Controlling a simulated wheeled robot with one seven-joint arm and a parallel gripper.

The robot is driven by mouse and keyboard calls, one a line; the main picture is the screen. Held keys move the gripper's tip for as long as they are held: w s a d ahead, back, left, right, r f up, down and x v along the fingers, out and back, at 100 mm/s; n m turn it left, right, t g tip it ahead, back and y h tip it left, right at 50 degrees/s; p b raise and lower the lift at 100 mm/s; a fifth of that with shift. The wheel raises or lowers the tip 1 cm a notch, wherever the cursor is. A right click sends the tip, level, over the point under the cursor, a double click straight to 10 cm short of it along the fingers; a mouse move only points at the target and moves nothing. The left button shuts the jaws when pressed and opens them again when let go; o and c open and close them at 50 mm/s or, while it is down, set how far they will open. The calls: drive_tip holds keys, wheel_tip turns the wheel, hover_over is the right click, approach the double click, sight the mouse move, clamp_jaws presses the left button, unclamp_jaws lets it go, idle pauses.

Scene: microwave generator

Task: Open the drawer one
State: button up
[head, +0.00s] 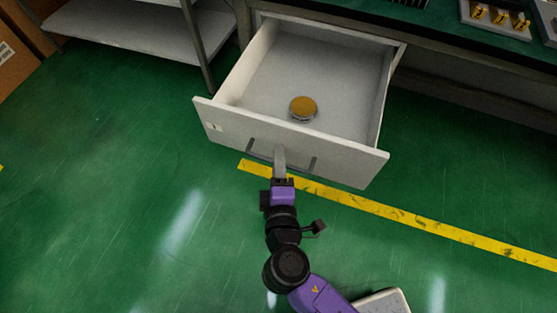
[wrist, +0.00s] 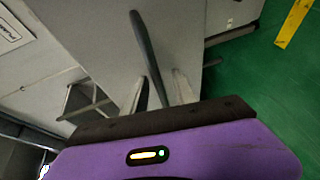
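The white drawer (head: 235,122) is pulled well out of its cabinet in the head view, its inside open to view. A dark bar handle (head: 313,163) is fixed to its front panel; it also shows in the wrist view (wrist: 147,48). My gripper (head: 280,154) is at the middle of this handle. In the wrist view, the bar runs between the two fingers of my gripper (wrist: 160,88), which look closed about it; the exact contact is hard to see.
A round gold-topped object (head: 303,106) lies in the drawer. A dark worktop (head: 430,33) with trays of parts is above and behind. A grey shelf unit (head: 130,30) stands at the left. The green floor before the drawer is clear, with a yellow line (head: 400,217).

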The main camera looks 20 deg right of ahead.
drive_tip(key=v, duration=0.7)
drive_tip(key=shift+s, duration=0.4)
drive_tip(key=shift+r, duration=0.1)
